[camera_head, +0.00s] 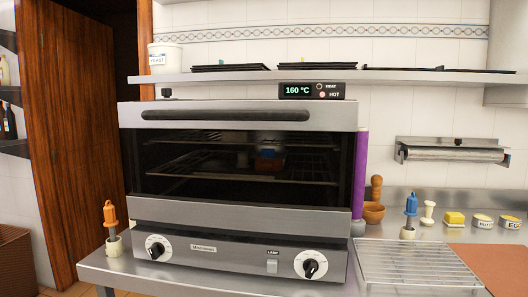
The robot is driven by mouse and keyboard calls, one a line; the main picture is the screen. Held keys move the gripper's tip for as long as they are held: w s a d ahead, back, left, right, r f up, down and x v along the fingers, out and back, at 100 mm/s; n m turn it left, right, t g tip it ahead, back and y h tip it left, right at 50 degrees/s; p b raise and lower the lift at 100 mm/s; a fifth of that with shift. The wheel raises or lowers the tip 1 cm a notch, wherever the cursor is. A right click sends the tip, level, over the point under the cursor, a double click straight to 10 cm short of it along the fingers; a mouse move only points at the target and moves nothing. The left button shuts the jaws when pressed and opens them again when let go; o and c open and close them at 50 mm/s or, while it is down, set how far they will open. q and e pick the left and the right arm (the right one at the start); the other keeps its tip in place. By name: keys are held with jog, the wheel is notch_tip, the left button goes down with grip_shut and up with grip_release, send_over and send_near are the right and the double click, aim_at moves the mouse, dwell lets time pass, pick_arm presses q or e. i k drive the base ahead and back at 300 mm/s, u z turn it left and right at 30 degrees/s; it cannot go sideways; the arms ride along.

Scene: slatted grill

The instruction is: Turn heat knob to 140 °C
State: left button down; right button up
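A steel countertop oven (240,210) stands on the counter with its dark glass door closed. A display (298,91) on top reads 160 °C. Beside the reading are lamps marked HEAT and HOT; the HOT lamp looks reddish and the HEAT lamp dark. The front panel has a left knob (155,247) and a right knob (311,266), both black on white dials. Their markings are too small to read, so I cannot tell which is the heat knob. A small switch (271,266) sits left of the right knob. Neither of my grippers is in view.
A wire rack (415,265) lies right of the oven, close to the right knob's side. A purple upright object (360,175) is by the oven's right side. The space before the panel looks clear.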

aim_at(157, 249)
jog(key=u, duration=2.5)
jog(key=i, duration=0.75)
jog(key=z, duration=0.35)
